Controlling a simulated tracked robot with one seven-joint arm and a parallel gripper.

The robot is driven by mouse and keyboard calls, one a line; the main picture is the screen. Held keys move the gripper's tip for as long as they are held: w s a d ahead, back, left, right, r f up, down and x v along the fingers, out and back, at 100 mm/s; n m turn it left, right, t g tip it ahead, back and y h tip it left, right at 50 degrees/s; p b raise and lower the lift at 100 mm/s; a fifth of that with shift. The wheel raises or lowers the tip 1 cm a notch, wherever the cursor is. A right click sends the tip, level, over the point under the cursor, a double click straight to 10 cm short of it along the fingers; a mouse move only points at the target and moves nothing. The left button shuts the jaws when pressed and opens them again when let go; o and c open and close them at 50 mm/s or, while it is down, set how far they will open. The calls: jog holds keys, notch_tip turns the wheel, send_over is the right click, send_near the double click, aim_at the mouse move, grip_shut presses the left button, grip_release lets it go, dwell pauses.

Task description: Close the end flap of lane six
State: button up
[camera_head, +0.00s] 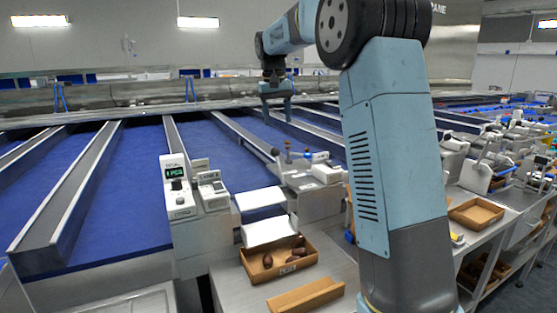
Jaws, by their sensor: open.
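Two white plates stand one above the other at the near end of a blue lane, between two control units: an upper plate (260,198) and a lower, tilted plate (268,231). They look like the lane's end flap, but I cannot read a lane number or tell which plate is hinged. The blue lane bed (208,147) runs back behind them. My gripper (277,112) is open and empty, pointing down. In the picture it is above and beyond the plates, over the lanes, and apart from them.
A control unit with a small green display (176,178) stands left of the plates; another unit (312,178) stands right. My arm hides the area to the right.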

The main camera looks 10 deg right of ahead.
send_over(276, 158)
jog(key=w+a, duration=0.1)
jog(key=w, duration=0.1)
notch_tip(276, 158, down, 3)
jog(key=shift+g, duration=0.3)
jog(key=f, duration=0.4)
jog(key=d+f, duration=0.1)
jog(key=f, duration=0.8)
jog(key=shift+s+d+f, duration=0.15)
jog(key=shift+f, duration=0.25)
grip_shut()
